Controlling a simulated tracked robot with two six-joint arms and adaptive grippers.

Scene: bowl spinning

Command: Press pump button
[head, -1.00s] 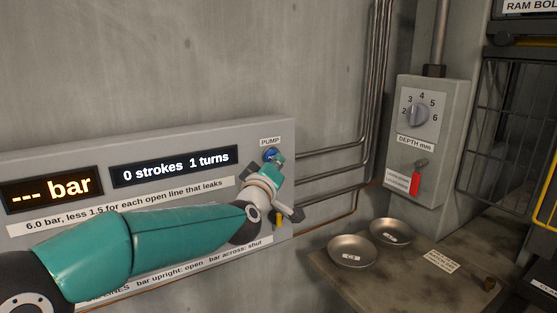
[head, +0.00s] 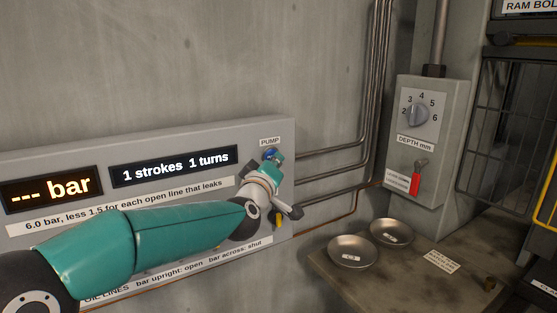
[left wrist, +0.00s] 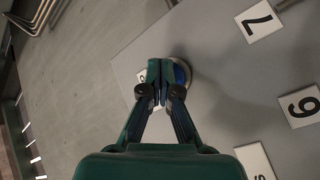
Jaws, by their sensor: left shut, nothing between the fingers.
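The blue pump button (head: 270,154) sits under the PUMP label at the right end of the grey wall panel (head: 275,131). My left gripper (head: 277,162) is shut and empty, with its fingertips at the button and partly covering it. In the left wrist view the closed fingertips (left wrist: 160,68) overlap the blue button (left wrist: 182,74), which shows beside and behind them. I cannot tell for sure whether they touch it. The stroke display (head: 174,166) reads "1 strokes 1 turns". The pressure display (head: 52,187) reads "--- bar". My right gripper is not in view.
Pipes (head: 335,148) run along the wall right of the panel. Two metal bowls (head: 352,251) (head: 391,232) rest on a table below. Number tags (left wrist: 259,21) show on the panel.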

